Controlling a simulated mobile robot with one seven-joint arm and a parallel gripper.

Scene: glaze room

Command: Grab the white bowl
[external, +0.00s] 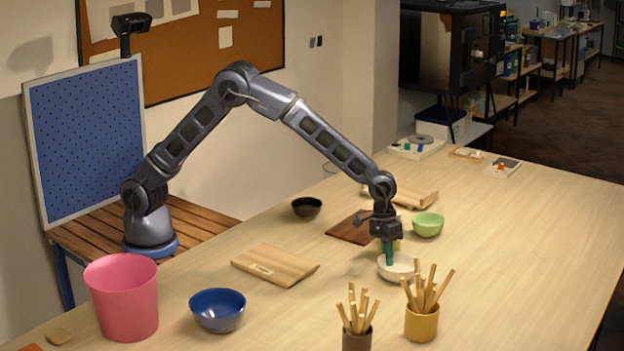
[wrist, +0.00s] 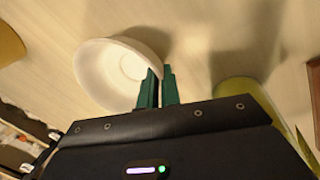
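The white bowl (external: 401,270) stands on the table under my gripper (external: 388,254), right of the table's middle. In the wrist view the white bowl (wrist: 100,68) lies upper left, its open side toward the camera. My gripper's green fingers (wrist: 160,86) are close together at the bowl's right rim. One finger is over the inside and the other is outside, with the wall between them. The exact contact is hidden by the fingers. I cannot tell whether the bowl is lifted off the table.
A green bowl (external: 427,225) stands just behind the white bowl. A yellow cup (external: 421,324) and a brown cup (external: 357,341), both with wooden sticks, stand in front. A blue bowl (external: 218,312) and a pink bucket (external: 122,300) are left.

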